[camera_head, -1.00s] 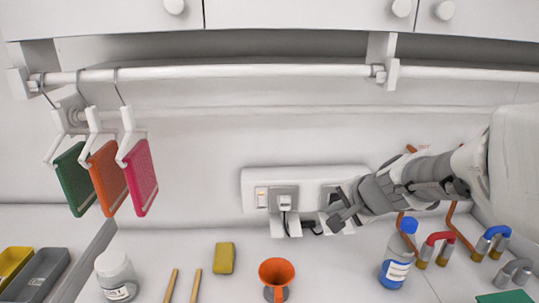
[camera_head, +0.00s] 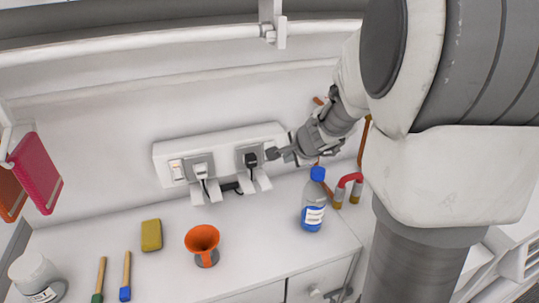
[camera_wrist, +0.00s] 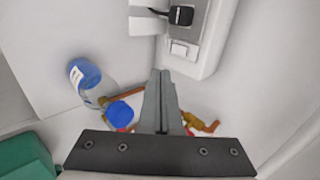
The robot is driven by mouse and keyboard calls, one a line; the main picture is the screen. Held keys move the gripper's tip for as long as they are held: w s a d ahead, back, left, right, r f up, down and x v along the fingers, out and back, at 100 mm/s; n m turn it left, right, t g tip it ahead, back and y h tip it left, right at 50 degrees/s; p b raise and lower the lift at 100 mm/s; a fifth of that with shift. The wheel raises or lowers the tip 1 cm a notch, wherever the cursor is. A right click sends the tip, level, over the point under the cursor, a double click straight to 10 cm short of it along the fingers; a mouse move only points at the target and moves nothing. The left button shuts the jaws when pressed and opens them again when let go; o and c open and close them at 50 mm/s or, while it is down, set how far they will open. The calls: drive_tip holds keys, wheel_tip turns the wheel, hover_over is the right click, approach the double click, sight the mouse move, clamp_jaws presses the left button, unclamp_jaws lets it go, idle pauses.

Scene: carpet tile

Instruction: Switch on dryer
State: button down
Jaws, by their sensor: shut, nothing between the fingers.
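A white socket panel (camera_head: 222,147) is fixed to the wall above the counter. It carries a white plug (camera_head: 201,171) and a black plug (camera_head: 251,160), each in a grey socket plate. A switch (camera_head: 176,168) with an orange-red mark sits at its left end. My gripper (camera_head: 272,154) is shut and empty, just right of the black plug. In the wrist view, my gripper (camera_wrist: 160,76) points toward the panel's end, where a white rocker switch (camera_wrist: 182,48) sits beside the black plug (camera_wrist: 181,15). The fingertips look apart from that switch. I cannot make out a dryer.
A blue-capped bottle (camera_head: 313,200) stands below my gripper, beside a red-topped pipe bend (camera_head: 348,188). An orange funnel (camera_head: 202,240), yellow sponge (camera_head: 151,235), two brushes (camera_head: 126,275) and a white jar (camera_head: 36,276) stand or lie on the counter. A rail (camera_head: 170,42) runs above.

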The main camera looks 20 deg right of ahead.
drive_tip(key=w+r+x, duration=0.1)
drive_tip(key=w+x, duration=0.1)
drive_tip(key=x, duration=1)
drive_tip(key=shift+w+b, duration=0.2)
drive_tip(key=shift+b, duration=0.15)
drive_tip(key=shift+r, duration=0.1)
drive_tip(key=shift+w+b, duration=0.15)
drive_tip(key=shift+b, duration=0.85)
drive_tip(key=shift+r, duration=0.1)
